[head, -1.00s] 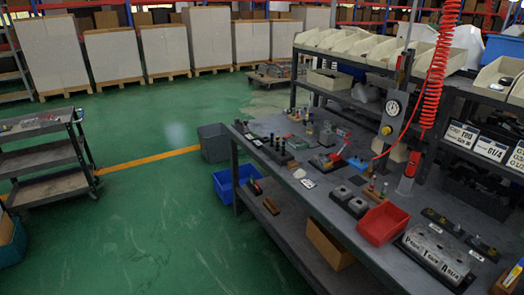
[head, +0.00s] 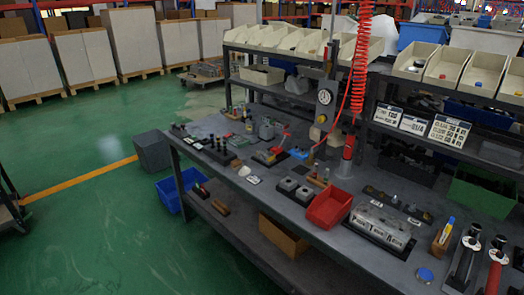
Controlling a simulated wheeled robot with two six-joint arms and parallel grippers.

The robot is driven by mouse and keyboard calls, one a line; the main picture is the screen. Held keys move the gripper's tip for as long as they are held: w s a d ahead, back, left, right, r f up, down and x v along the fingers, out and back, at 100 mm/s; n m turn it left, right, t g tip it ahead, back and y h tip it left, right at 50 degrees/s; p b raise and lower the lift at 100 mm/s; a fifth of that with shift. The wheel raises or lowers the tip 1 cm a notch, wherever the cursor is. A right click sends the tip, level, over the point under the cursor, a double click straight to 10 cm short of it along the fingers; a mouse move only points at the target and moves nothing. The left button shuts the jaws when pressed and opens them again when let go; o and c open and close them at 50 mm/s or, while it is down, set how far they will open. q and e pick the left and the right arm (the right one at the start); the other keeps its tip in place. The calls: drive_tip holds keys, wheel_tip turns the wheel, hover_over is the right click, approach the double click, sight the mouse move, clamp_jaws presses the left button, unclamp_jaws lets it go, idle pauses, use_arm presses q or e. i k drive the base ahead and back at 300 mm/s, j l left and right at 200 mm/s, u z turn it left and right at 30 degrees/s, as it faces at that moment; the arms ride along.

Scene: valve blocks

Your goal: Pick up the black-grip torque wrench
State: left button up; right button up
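Two wrench-like tools stand at the right front end of the grey workbench in the head view. The left one, which looks like the black-grip torque wrench (head: 465,259), has a dark handle and a shiny metal upper end. The right one, a red-grip wrench (head: 494,270), stands close beside it, with its lower part cut off by the frame edge. Neither of my grippers is in view.
The workbench (head: 330,238) holds a red bin (head: 329,208), a valve block on a black base (head: 380,226), a blue cap (head: 425,274) and a wooden block with a blue-yellow item (head: 442,236). A red coiled hose (head: 361,60) hangs above. Green floor (head: 110,225) lies open at left.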

sight(460, 275)
drive_tip(key=k+z, duration=0.15)
drive_tip(key=z, duration=1.35)
drive_tip(key=i+j, duration=0.1)
drive_tip(key=j, duration=0.6)
drive_tip(key=i+z, duration=0.05)
